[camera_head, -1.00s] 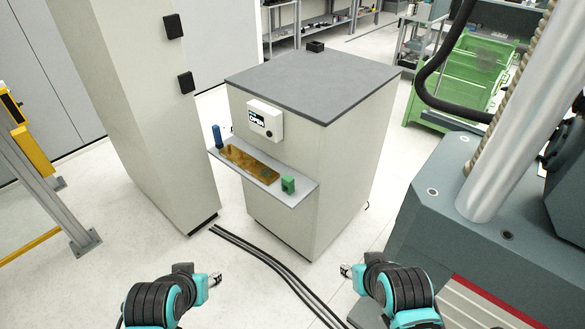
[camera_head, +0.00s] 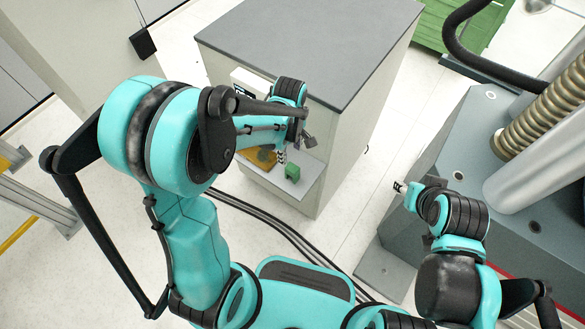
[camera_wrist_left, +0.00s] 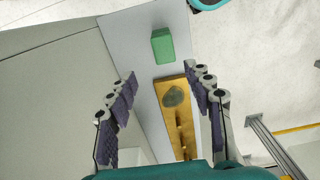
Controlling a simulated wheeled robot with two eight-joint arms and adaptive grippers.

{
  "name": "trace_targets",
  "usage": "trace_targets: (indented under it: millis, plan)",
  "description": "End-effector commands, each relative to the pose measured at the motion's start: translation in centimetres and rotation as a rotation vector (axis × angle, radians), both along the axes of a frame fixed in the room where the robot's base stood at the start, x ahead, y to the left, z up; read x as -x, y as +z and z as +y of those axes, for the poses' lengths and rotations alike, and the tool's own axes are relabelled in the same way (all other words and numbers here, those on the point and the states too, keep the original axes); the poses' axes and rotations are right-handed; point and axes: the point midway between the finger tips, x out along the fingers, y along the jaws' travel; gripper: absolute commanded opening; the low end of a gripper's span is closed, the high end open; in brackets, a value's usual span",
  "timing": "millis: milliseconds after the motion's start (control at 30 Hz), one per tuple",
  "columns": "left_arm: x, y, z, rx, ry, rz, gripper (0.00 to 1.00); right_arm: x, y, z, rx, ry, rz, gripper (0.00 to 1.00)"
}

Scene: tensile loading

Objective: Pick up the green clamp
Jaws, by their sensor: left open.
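The green clamp (camera_head: 292,173) stands near the right end of the narrow shelf (camera_head: 311,166) on the cabinet's front. In the left wrist view the clamp (camera_wrist_left: 162,46) is a plain green block ahead of the fingertips. My left gripper (camera_head: 294,149) hangs over the shelf just behind and above the clamp. In the left wrist view the left gripper (camera_wrist_left: 161,82) is open, its fingers apart on either side of the brass-coloured plate, with nothing between the pads. My right gripper (camera_head: 399,187) is at the right, away from the shelf; its jaws are too small to read.
The brass-coloured plate (camera_wrist_left: 179,125), with a grey round patch, lies on the shelf beside the clamp. The cabinet (camera_head: 345,130) rises behind the shelf. A large grey machine (camera_head: 500,190) stands at the right. Black cables (camera_head: 262,217) run across the floor.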

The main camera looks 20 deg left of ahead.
Motion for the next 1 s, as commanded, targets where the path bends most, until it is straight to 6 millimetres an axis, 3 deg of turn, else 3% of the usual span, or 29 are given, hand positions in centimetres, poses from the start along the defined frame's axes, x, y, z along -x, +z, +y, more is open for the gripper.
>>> trace_targets:
  millis: [367,600,867,1000]
  plan:
    - [0.4,-4.0,-0.4,0.0,0.013,0.006,0.52,0.0,-1.9,0.0,0.0,0.0,0.0,0.4]
    - [0.9,-7.7,-0.9,-0.001,0.013,0.005,0.52,0.0,-4.0,0.0,0.0,0.0,0.0,0.4]
    - [0.9,-7.9,-0.9,-0.001,0.013,0.005,0.52,0.0,-3.9,0.0,0.0,0.0,0.0,0.4]
    - [0.9,-7.9,-0.9,-0.001,0.012,0.005,0.17,0.0,-3.9,0.0,0.0,0.0,0.0,0.4]
